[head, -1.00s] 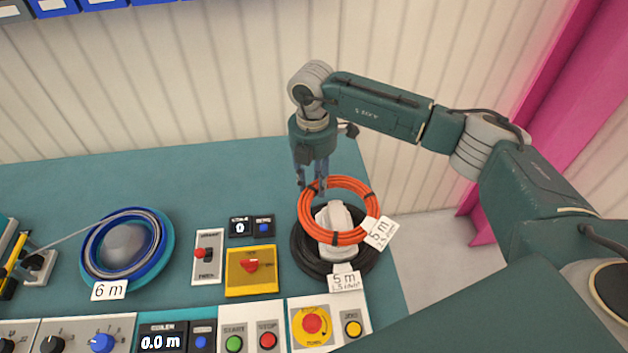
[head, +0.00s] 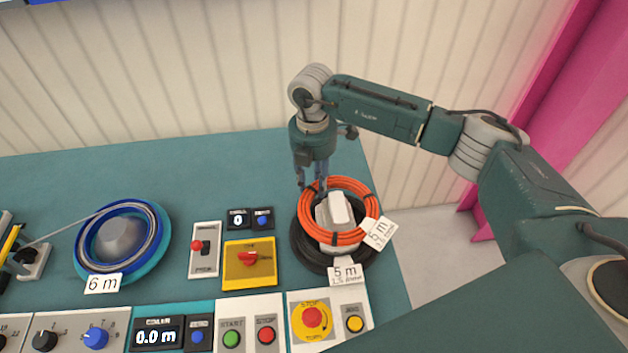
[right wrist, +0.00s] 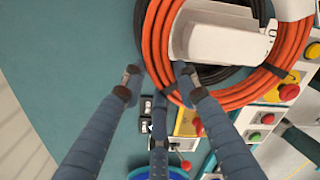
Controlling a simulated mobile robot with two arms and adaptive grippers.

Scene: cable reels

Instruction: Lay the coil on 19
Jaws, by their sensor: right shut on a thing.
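The orange coil (head: 367,222) with black ties and a white "5 m" tag (head: 379,233) is at the right end of the teal table. My right gripper (head: 312,190) is shut on its far left rim; the right wrist view shows the coil (right wrist: 152,40) at the fingers (right wrist: 158,88). Below it a black coil (head: 306,257), tagged "5 m" (head: 345,274), lies around a white core (head: 338,212). The core shows inside the orange ring; I cannot tell how high the ring is above the black coil. My left gripper is out of view.
A blue reel (head: 120,240) tagged "6 m" stands at left. Between lie a red-switch panel (head: 205,250) and a yellow switch box (head: 249,264). Control panels with buttons (head: 232,337) line the front edge. The back of the table (head: 220,170) is clear.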

